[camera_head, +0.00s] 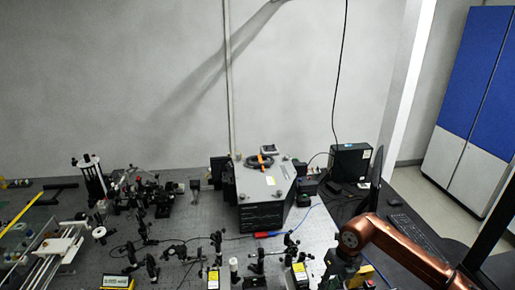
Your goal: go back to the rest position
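My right arm, copper-coloured, comes in from the lower right over the bench. Its dark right gripper (347,274) is low in the picture, just right of the black optical mounts. Its fingers are small, dark and partly cut off by the bottom edge, so I cannot tell whether they are open or shut. My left gripper is not in view. The grey optical bench (150,228) fills the lower part of the picture. A grey and black spectrometer box (262,200) stands on it near the middle, with an orange-and-black item on top.
Black optical mounts (150,265) line the front and left. A white rail device (62,245) is at far left. A black box (350,162), monitor (376,178) and keyboard (412,232) are at right. A blue-and-white cabinet (480,85) stands beyond.

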